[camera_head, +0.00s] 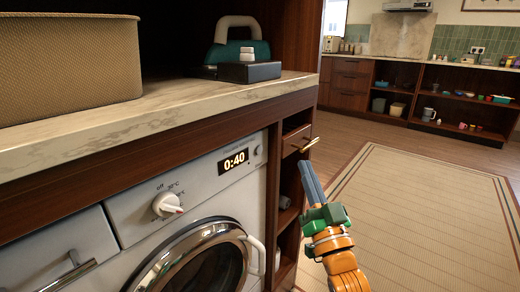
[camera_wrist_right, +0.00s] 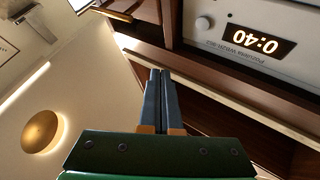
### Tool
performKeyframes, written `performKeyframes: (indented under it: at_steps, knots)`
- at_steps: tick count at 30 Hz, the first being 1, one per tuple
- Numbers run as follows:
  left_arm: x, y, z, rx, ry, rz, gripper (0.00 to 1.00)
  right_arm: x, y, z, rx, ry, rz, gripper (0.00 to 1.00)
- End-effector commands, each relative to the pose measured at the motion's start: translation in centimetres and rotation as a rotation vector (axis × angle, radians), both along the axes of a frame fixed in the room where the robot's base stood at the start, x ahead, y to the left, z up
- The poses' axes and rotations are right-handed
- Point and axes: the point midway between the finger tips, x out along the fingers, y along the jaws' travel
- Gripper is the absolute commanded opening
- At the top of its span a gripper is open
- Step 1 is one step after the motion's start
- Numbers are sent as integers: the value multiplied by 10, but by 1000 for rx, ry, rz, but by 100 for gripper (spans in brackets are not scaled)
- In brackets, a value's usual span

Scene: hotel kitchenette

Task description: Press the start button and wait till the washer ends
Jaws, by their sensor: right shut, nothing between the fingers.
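The white washer (camera_head: 190,178) is built in under the counter. Its lit display (camera_head: 234,160) reads 0:40, and it also shows upside down in the right wrist view (camera_wrist_right: 251,40). A small round button (camera_head: 257,150) sits right of the display; it also shows in the wrist view (camera_wrist_right: 203,23). A white dial (camera_head: 166,204) is left of the display. The round door (camera_head: 200,262) looks closed. My right gripper (camera_head: 305,164) is shut and empty. It is right of the washer, in front of the wooden shelves, apart from the button. My left gripper is not in view.
A small drawer with a brass handle (camera_head: 303,145) is close to my right fingertips. A woven basket (camera_head: 65,65) and a teal iron (camera_head: 238,47) stand on the counter (camera_head: 130,117). The rug (camera_head: 410,215) on the right is open floor.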

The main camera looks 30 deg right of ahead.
Motion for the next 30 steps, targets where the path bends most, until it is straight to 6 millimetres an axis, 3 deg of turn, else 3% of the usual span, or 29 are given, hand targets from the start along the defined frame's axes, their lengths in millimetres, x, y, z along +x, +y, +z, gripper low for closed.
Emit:
performKeyframes:
  at_steps: [7, 21, 30]
  knots:
    - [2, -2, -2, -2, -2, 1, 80, 11, 4, -2, 4, -1, 0, 0]
    - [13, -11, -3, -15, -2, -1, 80, 71, 29, -2, 4, 1, 0, 0]
    - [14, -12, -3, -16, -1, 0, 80, 82, 34, -1, 0, 4, 0, 0]
